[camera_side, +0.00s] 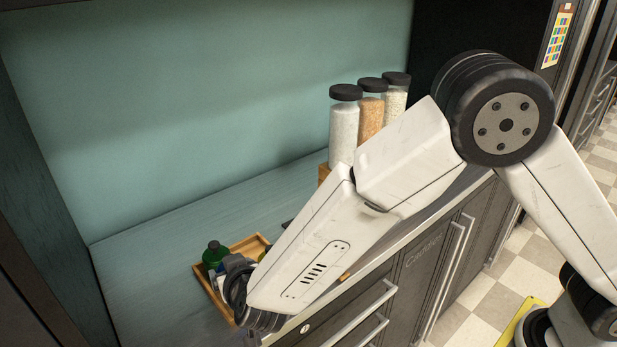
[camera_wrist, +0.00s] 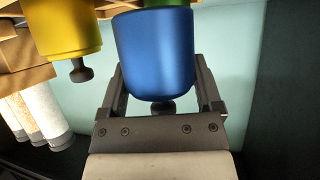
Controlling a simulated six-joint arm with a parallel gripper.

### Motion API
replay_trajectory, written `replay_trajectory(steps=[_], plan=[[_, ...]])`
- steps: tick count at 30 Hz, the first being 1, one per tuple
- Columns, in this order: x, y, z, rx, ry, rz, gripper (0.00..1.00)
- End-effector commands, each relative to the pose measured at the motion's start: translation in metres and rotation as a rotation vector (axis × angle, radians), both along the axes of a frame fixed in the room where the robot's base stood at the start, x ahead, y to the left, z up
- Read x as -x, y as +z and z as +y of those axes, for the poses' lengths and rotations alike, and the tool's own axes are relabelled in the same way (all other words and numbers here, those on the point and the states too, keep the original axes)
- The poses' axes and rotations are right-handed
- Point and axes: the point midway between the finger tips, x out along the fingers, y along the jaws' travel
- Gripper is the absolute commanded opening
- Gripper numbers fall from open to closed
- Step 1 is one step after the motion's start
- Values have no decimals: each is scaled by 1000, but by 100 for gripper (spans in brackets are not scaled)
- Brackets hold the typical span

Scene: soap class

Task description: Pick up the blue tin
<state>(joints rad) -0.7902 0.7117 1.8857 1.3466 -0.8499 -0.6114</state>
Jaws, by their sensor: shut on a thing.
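The blue tin (camera_wrist: 153,55) fills the upper middle of the wrist view, with a dark knob at its lower end. My gripper (camera_wrist: 157,85) has one finger on each side of the tin and is shut on it. In the side view my gripper (camera_side: 240,290) is at the wooden tray, mostly behind my own arm. The blue tin cannot be made out clearly there. I cannot tell whether the tin touches the tray.
A wooden tray (camera_side: 246,243) on the counter holds a green bottle (camera_side: 214,254). A yellow tin (camera_wrist: 67,32) is close beside the blue tin. Three black-lidded jars (camera_side: 344,125) stand farther back. The left counter (camera_side: 150,265) is clear.

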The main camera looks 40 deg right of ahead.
Motion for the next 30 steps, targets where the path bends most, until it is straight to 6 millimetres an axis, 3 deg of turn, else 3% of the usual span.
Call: replay_trajectory(steps=[14, 24, 30], plan=[[44, 58, -21, -2, 2, -1, 0], [92, 81, -44, -1, 3, -1, 0], [111, 90, -54, -1, 0, -1, 0]])
